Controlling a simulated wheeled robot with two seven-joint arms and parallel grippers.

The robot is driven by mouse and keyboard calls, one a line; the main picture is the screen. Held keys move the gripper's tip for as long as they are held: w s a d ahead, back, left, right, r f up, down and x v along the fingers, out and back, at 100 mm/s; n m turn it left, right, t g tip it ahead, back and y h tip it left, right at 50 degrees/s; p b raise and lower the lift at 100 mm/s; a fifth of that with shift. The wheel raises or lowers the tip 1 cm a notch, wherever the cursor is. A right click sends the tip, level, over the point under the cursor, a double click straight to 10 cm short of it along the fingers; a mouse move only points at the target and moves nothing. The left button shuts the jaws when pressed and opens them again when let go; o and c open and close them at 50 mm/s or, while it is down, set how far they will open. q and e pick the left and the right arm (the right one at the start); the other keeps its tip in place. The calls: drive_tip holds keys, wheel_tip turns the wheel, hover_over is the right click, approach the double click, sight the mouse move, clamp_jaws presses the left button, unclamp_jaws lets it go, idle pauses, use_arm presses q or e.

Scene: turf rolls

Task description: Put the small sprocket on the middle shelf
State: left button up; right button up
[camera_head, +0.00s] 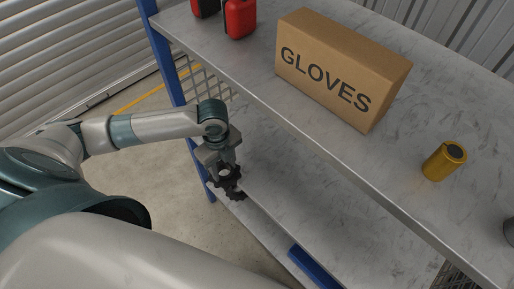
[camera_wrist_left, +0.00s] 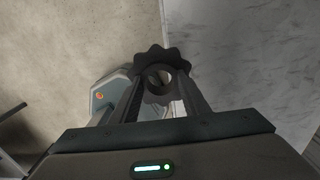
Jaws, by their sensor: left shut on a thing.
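A small dark toothed sprocket (camera_head: 237,194) with a round hole is held in my left gripper (camera_head: 225,166), at the left end of the shelf unit. In the left wrist view the sprocket (camera_wrist_left: 162,58) sits between the fingertips of the left gripper (camera_wrist_left: 160,92), which is shut on it. The gripper is below the level of the upper shelf board (camera_head: 230,62), over the left edge of the lower shelf board (camera_head: 290,190). Whether the sprocket touches this board cannot be told. My right gripper is not in view.
On the upper board stand a brown GLOVES box (camera_head: 335,75), a yellow cylinder (camera_head: 440,165) and a red container (camera_head: 240,18). A blue upright (camera_head: 165,55) stands close behind my left wrist. The visible part of the lower board is bare.

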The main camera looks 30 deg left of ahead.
use_arm(q)
drive_tip(key=w+d, duration=0.1)
drive_tip(key=w, duration=0.3)
drive_tip(key=w+d+p, duration=0.1)
drive_tip(key=w, duration=0.3)
drive_tip(key=w+d+p, duration=0.1)
drive_tip(key=w+d, duration=0.1)
drive_tip(key=w, duration=0.1)
drive_tip(key=shift+w, duration=0.4)
drive_tip(key=shift+w+d, duration=0.1)
drive_tip(key=shift+w+d+r+p, duration=0.1)
drive_tip(key=shift+w+p, duration=0.15)
drive_tip(key=shift+p, duration=0.1)
wheel_tip(320, 180, down, 3)
drive_tip(key=shift+r+p, duration=0.1)
drive_tip(key=shift+p, duration=0.55)
drive_tip(key=shift+f, duration=0.45)
drive_tip(key=shift+f, duration=0.15)
drive_tip(key=o, duration=1.4)
drive_tip(key=shift+s, duration=0.1)
